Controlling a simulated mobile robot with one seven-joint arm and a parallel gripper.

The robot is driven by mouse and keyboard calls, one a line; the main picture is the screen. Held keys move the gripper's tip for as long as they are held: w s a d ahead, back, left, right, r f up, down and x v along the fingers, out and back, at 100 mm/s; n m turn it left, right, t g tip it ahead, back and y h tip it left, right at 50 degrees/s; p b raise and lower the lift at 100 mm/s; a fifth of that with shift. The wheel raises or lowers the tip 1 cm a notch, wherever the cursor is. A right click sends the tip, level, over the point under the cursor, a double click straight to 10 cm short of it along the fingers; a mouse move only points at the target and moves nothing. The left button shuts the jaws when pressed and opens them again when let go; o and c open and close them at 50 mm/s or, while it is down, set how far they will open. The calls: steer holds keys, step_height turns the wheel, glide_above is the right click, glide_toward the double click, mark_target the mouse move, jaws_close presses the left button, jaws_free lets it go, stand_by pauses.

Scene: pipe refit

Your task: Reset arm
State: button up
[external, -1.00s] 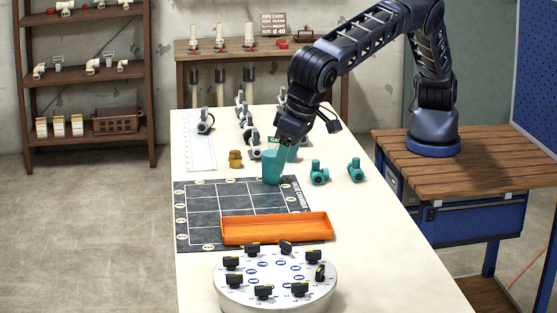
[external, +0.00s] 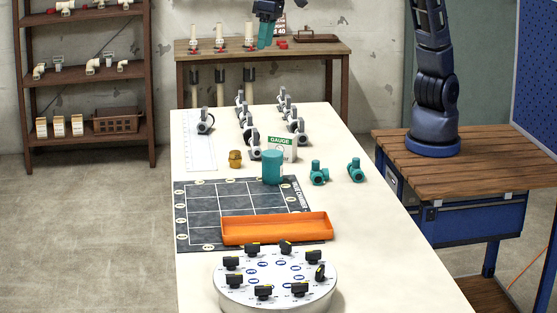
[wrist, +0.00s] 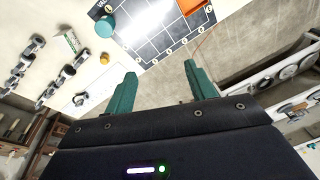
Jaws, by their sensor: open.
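My gripper (external: 266,34) is raised high at the top of the external view, in front of the back bench, with most of the arm above it out of frame. In the wrist view my gripper (wrist: 157,88) shows two teal fingers set wide apart with nothing between them. A teal cylinder (external: 272,168) stands upright at the far right corner of the dark grid mat (external: 203,222). It also shows at the top of the wrist view (wrist: 104,27), well away from the fingers.
An orange tray (external: 275,230) lies across the mat's near edge. A round dial plate (external: 275,275) with black knobs is at the front. Teal fittings (external: 319,173), a brass piece (external: 235,159), a gauge card (external: 281,148) and several clamp-like pieces (external: 205,121) stand on the table.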

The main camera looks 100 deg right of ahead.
steer(key=s+d+r+n+t, duration=0.1)
steer(key=s+d+r+n, duration=0.1)
steer(key=s+d, duration=1.55)
steer(key=s+d+f+n, duration=0.1)
steer(key=s+d+f, duration=0.3)
steer(key=s, duration=0.6)
steer(key=s+d+f+n+t, duration=0.1)
steer(key=s+d+f, duration=0.3)
steer(key=s, duration=0.5)
steer(key=shift+s+d+f+t, duration=0.3)
steer(key=shift+s+d, duration=0.05)
steer(key=shift+d, duration=0.7)
